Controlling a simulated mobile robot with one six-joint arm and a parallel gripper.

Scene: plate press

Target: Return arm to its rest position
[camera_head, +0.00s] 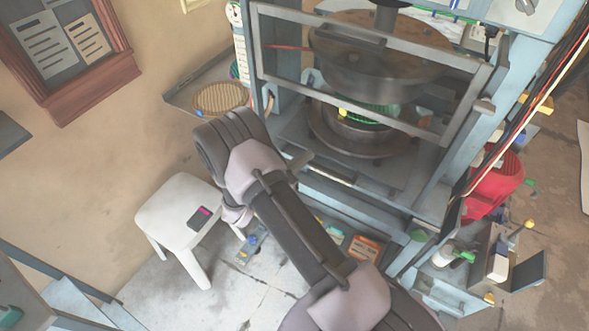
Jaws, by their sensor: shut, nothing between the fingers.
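My arm (303,233) rises from the bottom edge of the picture toward the upper left, with a bend (250,165) in front of the press's left side. Dark links of the arm show beyond this bend, beside the press. I cannot make out my gripper's fingers; they are out of view or hidden behind the arm. The plate press (375,60) stands at the top centre, with a framed clear guard (440,132) across its front. A green round piece (372,112) lies between its plates.
A white stool (178,208) with a small dark device (199,217) stands left of the arm. A side shelf holds a round woven item (219,97). Open floor shows below the stool.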

